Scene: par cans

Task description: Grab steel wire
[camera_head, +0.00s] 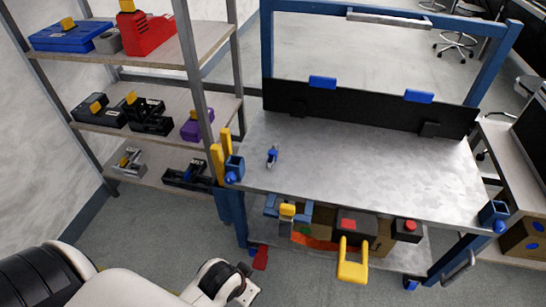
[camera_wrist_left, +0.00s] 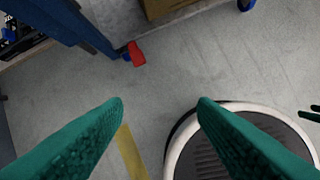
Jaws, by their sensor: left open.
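No steel wire can be made out for certain in either view. A small blue and grey item (camera_head: 272,155) stands on the left part of the metal cart top (camera_head: 365,172); it is too small to identify. My left arm comes in low at the left in the head view, below and away from the cart.
A shelf rack (camera_head: 190,60) at the left holds several coloured tools and cases. The cart's lower shelf holds boxes and a yellow-handled item (camera_head: 352,262). A black back panel (camera_head: 365,107) edges the cart top, which is mostly clear. A red pedal (camera_wrist_left: 137,54) is near the floor.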

